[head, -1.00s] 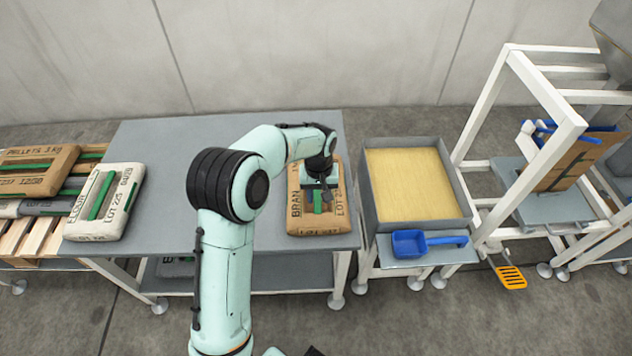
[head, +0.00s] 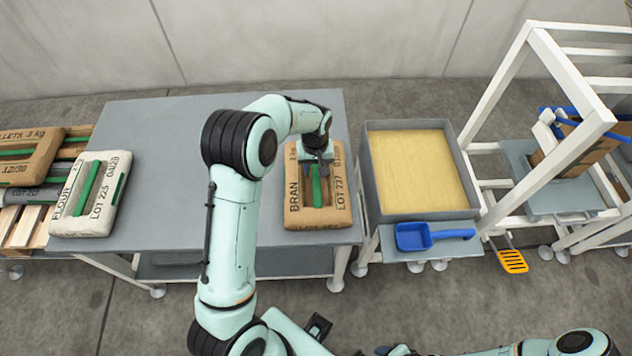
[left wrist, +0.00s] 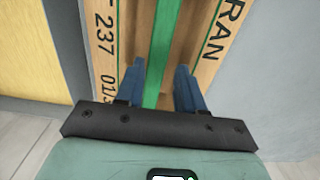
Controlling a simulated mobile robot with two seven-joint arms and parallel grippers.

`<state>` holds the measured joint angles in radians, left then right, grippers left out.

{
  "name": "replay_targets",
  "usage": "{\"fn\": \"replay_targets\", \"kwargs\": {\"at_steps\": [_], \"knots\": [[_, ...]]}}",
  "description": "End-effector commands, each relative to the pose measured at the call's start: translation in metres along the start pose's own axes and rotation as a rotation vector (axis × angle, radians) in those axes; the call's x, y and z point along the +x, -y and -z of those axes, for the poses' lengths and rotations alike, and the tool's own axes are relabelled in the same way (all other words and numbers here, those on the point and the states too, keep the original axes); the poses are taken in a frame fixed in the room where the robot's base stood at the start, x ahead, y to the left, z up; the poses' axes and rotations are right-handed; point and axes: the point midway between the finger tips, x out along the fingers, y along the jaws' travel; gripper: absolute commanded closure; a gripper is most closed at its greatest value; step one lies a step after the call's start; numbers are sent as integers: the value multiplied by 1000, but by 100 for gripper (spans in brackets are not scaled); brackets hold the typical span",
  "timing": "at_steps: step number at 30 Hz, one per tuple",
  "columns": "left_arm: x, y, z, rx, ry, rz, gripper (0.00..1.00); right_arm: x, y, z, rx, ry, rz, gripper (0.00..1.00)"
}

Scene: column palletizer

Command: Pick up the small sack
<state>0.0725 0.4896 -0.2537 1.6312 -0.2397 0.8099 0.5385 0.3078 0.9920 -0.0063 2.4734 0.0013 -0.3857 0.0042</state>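The brown BRAN sack (head: 335,207) lies flat at the right end of the grey table (head: 220,140), with a green strip (head: 317,188) along its middle. My left gripper (head: 317,172) points down over the sack. In the left wrist view its two blue fingers (left wrist: 160,72) are apart, one on each side of the green strip (left wrist: 158,40), with a gap on both sides. I cannot tell whether the fingertips touch the sack (left wrist: 208,55). Part of my right arm shows at the bottom right of the head view; its gripper cannot be made out.
A pale FLOUR sack (head: 92,195) lies at the table's left end. Brown sacks (head: 30,160) and a grey one lie on a pallet (head: 25,228) further left. A bin of yellow grain (head: 420,172), a blue scoop (head: 412,236) and a white frame (head: 560,75) stand right. The table's middle is clear.

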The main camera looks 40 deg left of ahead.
Motion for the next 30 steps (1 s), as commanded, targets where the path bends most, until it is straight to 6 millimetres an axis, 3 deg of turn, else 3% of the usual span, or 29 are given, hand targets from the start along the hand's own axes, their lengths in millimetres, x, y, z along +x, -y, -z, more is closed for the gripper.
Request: {"fn": "replay_targets", "kwargs": {"at_steps": [5, 15, 23, 27, 30], "knots": [[12, 0, 0, 1, 1, 0, 62, 0, 0, 0, -1, -1, 0, 47], [56, -2, 4, 0, 0, 0, 62, -5, 3, 2, -2, -4, 2, 47], [60, -2, 4, 1, -1, -1, 62, -5, 3, 2, -2, -4, 2, 47], [60, -2, 4, 1, -1, -1, 100, -5, 3, 2, -2, -4, 2, 47], [59, -2, 4, 1, -1, -1, 100, -5, 3, 2, -2, -4, 2, 47]]}}
